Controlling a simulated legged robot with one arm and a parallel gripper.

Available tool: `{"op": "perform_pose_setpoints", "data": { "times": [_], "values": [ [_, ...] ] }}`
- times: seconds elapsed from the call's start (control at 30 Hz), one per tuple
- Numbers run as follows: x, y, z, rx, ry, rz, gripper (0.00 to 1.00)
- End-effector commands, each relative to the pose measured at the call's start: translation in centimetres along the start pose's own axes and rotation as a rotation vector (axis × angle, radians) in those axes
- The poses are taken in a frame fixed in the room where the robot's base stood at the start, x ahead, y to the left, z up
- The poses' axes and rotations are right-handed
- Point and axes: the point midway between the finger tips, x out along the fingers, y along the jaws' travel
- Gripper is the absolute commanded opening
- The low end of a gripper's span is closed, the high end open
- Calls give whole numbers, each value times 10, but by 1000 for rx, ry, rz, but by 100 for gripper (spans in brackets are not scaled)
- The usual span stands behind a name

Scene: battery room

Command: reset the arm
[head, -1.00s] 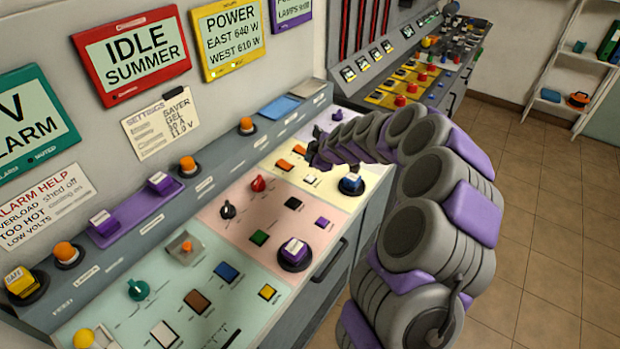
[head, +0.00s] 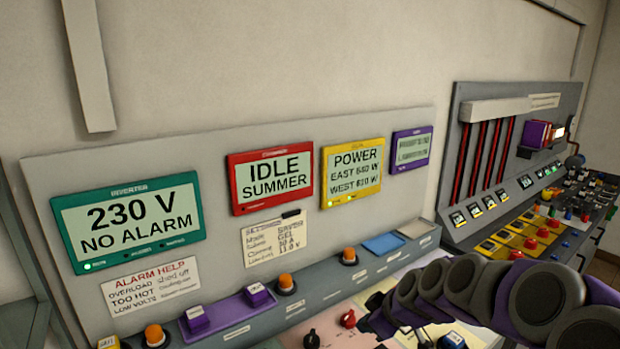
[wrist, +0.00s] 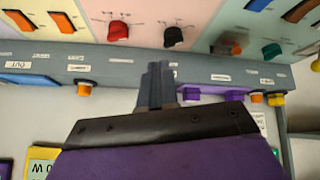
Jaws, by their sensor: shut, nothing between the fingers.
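My gripper (wrist: 158,72) is shut and empty in the wrist view, its narrow grey fingers together over the grey ledge of the control desk. In the head view my grey and purple arm enters from the lower right, and my gripper (head: 372,308) is low above the desk, its fingertips not clear. A red knob (head: 348,318) and a black knob (head: 311,338) are left of it; the wrist view shows a red knob (wrist: 118,31) and a black knob (wrist: 173,37) beyond the fingers. Much of the desk top is hidden by my arm or out of frame.
On the wall panel are a green-framed screen (head: 128,222) reading 230 V NO ALARM, a red-framed screen (head: 271,180) reading IDLE SUMMER and a yellow-framed power screen (head: 352,173). Orange buttons (head: 286,282) line the ledge. A second console (head: 500,235) stands at right.

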Motion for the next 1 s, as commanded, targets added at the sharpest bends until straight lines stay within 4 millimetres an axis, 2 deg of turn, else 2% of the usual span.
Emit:
{"op": "perform_pose_setpoints", "data": {
  "times": [0.03,0.1,0.23,0.37,0.5,0.8,1.0],
  "values": [
    [-8,-19,-1,20,-22,-25,0],
    [-19,-46,0,64,-60,-59,0],
    [-39,-90,11,154,-148,-104,0],
    [-60,-130,30,256,-251,-125,0],
    [-84,-171,58,380,-374,-122,0],
    [-140,-241,128,693,-635,-18,0],
    [-165,-270,164,859,-749,64,0]
  ]
}}
